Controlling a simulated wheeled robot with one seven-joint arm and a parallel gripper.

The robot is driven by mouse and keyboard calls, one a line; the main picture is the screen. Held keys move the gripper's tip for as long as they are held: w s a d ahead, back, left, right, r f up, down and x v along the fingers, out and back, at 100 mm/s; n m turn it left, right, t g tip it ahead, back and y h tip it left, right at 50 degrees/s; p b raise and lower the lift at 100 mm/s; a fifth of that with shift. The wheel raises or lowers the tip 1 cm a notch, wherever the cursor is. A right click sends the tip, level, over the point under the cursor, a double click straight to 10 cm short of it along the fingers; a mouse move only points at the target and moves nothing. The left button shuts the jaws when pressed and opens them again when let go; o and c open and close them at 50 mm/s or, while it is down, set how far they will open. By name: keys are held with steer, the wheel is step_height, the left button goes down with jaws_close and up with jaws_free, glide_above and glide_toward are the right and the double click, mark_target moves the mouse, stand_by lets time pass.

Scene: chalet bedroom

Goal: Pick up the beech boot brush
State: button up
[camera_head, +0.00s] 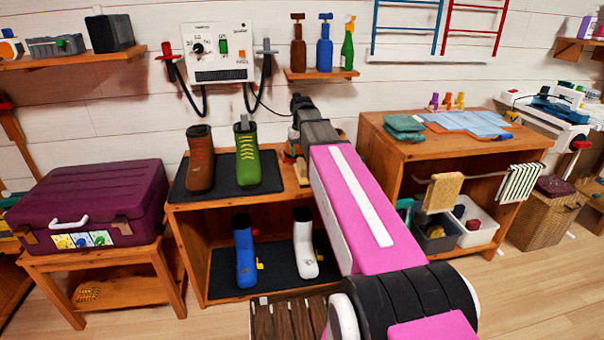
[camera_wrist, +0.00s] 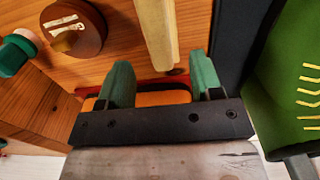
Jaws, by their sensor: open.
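In the wrist view, a pale wooden bar (camera_wrist: 157,38), which looks like the beech boot brush, lies on the orange-brown wooden bench top (camera_wrist: 125,52). Its near end points toward my gripper (camera_wrist: 161,76). My gripper is open, with its two green-padded fingers apart on either side of the line of the bar and nothing visibly held. An orange thing with dark and red edges (camera_wrist: 166,96) shows between the fingers; I cannot tell what it is. In the head view my arm hides the gripper and most of the brush area.
A round brown wooden piece (camera_wrist: 75,28) and a green-capped thing (camera_wrist: 16,54) lie left of the bar. The green boot (camera_head: 247,155) and brown boot (camera_head: 200,160) stand on a black mat (camera_head: 222,183) at the bench's left. A wall dryer unit (camera_head: 217,52) hangs above.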

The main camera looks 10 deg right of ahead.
mark_target(302, 162)
steer(key=shift+s+d+f, duration=0.1)
steer(key=shift+s+f, duration=0.05)
steer(key=shift+f, duration=1.7)
steer(key=shift+s+f, duration=0.1)
steer(key=shift+f, duration=1.7)
steer(key=c, duration=1.1)
